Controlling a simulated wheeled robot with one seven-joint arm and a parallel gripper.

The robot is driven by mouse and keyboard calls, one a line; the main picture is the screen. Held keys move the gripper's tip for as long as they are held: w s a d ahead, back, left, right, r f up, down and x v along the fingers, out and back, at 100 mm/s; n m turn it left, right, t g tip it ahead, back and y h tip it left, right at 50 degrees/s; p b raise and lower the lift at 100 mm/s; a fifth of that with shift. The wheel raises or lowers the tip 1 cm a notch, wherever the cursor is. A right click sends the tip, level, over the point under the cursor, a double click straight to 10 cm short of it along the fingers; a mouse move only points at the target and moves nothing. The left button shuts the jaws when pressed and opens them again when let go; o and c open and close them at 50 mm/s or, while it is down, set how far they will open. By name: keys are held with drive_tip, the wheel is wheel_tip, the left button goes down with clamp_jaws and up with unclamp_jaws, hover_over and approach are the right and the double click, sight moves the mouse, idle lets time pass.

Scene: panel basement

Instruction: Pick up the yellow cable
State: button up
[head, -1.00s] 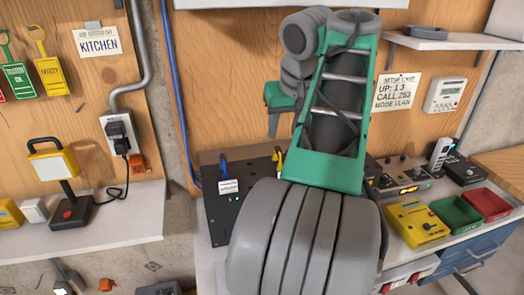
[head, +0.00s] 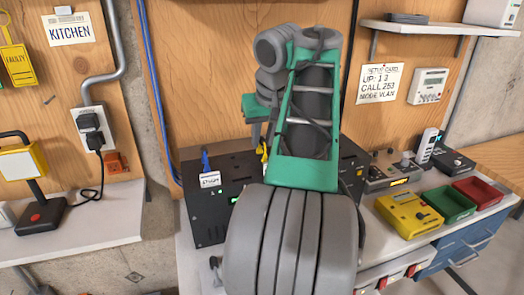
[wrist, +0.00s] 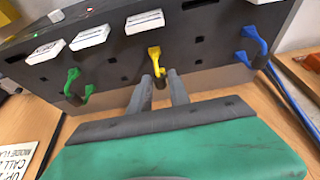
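The yellow cable (wrist: 154,53) shows in the wrist view as a short yellow loop on the front of a black panel box (wrist: 110,73), between a green cable (wrist: 72,76) and a blue cable (wrist: 246,36). My gripper (wrist: 161,76) is open, with one grey finger on each side of the yellow cable's lower, dark end. I cannot tell whether either finger touches it. In the head view the yellow cable (head: 264,156) is a small yellow piece beside my arm, and the black box (head: 207,221) is partly hidden by my arm. The blue cable (head: 205,160) stands to its left.
White labels (wrist: 145,21) line the box above the cables. In the head view a yellow meter (head: 408,214), a green bin (head: 446,204) and a red bin (head: 478,192) stand at right.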

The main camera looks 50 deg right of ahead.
clamp_jaws()
idle(0.3)
